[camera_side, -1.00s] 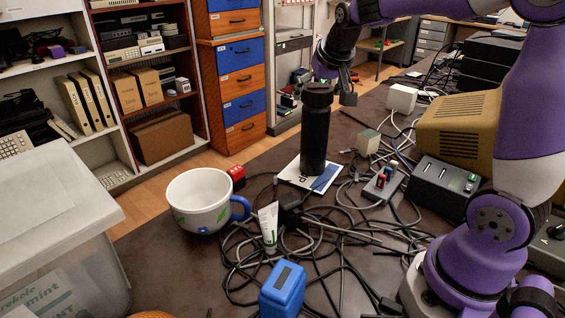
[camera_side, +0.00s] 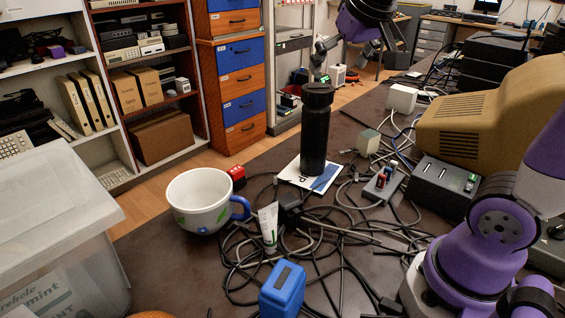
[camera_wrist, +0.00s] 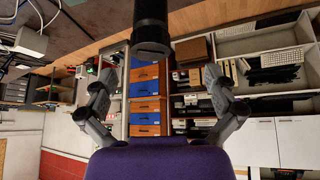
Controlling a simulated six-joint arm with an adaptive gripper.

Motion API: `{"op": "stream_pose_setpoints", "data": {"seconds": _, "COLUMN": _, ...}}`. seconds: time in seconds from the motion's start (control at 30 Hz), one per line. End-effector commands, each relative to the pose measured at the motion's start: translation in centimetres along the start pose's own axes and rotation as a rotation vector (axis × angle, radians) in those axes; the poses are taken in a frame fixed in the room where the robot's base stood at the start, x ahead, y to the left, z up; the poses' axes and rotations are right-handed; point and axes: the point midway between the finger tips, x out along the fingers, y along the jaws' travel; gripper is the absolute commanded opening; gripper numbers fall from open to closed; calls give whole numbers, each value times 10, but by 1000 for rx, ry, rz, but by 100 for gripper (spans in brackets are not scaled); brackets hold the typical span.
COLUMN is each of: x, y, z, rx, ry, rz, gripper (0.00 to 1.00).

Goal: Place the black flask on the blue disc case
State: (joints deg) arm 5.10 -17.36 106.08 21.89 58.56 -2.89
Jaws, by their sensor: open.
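The black flask (camera_side: 315,132) stands upright on a flat white and blue case (camera_side: 325,181), which I take for the blue disc case, in the side view. The flask covers the middle of the case. My gripper (camera_side: 350,62) is open and empty, above and behind the flask top, apart from it. In the wrist view the two fingers of my gripper (camera_wrist: 158,95) are spread wide, and the flask (camera_wrist: 151,28) shows at the top centre, beyond the fingers.
A white mug with a blue handle (camera_side: 199,203), a white tube (camera_side: 268,226) and a blue block-shaped thing (camera_side: 283,290) stand nearby among tangled black cables (camera_side: 335,245). A beige monitor (camera_side: 468,130) and a dark box (camera_side: 441,188) stand at the right. A clear bin (camera_side: 70,235) is at the left.

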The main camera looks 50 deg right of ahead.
Motion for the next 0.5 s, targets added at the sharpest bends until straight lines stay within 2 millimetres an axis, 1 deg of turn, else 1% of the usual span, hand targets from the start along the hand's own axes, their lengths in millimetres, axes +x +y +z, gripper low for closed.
{"op": "stream_pose_setpoints", "data": {"seconds": 0.03, "x": 0, "y": -6, "z": 22, "rx": -61, "ry": -9, "rz": -31, "gripper": 100}}
{"op": "stream_pose_setpoints", "data": {"seconds": 0.2, "x": 11, "y": -28, "z": 99, "rx": -252, "ry": -42, "rz": -149, "gripper": 100}}
{"op": "stream_pose_setpoints", "data": {"seconds": 0.3, "x": 17, "y": -36, "z": 132, "rx": -324, "ry": -60, "rz": -203, "gripper": 100}}
{"op": "stream_pose_setpoints", "data": {"seconds": 0.4, "x": 20, "y": -40, "z": 148, "rx": -356, "ry": -68, "rz": -230, "gripper": 100}}
{"op": "stream_pose_setpoints", "data": {"seconds": 0.5, "x": 21, "y": -41, "z": 152, "rx": -363, "ry": -72, "rz": -236, "gripper": 100}}
